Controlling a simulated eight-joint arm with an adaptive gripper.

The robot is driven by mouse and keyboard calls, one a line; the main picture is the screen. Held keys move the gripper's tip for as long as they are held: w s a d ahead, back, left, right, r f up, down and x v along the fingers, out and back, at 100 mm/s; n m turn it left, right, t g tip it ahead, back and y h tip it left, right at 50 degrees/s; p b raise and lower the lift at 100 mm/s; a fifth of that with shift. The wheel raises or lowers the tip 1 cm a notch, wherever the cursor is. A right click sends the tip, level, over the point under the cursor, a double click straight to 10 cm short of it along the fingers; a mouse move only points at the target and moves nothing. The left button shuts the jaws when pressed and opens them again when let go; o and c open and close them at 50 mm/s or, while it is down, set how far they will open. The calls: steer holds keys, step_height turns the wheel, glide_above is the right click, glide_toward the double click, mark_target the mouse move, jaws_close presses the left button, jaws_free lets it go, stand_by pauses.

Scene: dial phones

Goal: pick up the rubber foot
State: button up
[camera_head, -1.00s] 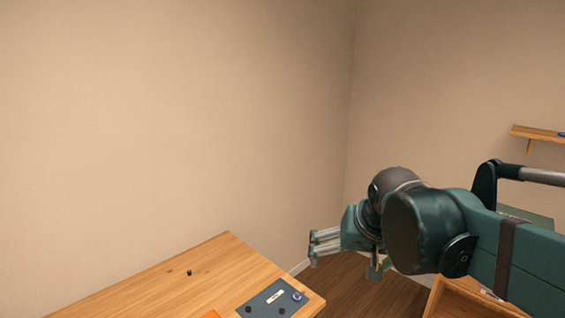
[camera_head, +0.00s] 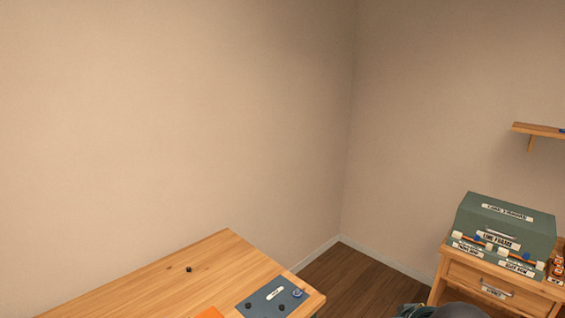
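A small black piece (camera_head: 188,269), which looks like a rubber foot, lies alone on the bare wooden table (camera_head: 130,292) toward its back edge. Two more small dark round pieces, a left one (camera_head: 248,306) and a right one (camera_head: 280,307), lie on a dark grey-blue mat (camera_head: 262,298) at the table's right corner. They are too small to tell whether they are rubber feet as well. My gripper is not in view; only a dark part of my arm shows at the bottom edge, right of the table.
The mat also holds a white label and a blue round item (camera_head: 297,293). An orange item (camera_head: 210,313) is cut off at the bottom edge. A wooden cabinet (camera_head: 453,272) at right bears a green labelled box (camera_head: 510,228). A wall shelf (camera_head: 540,131) hangs above.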

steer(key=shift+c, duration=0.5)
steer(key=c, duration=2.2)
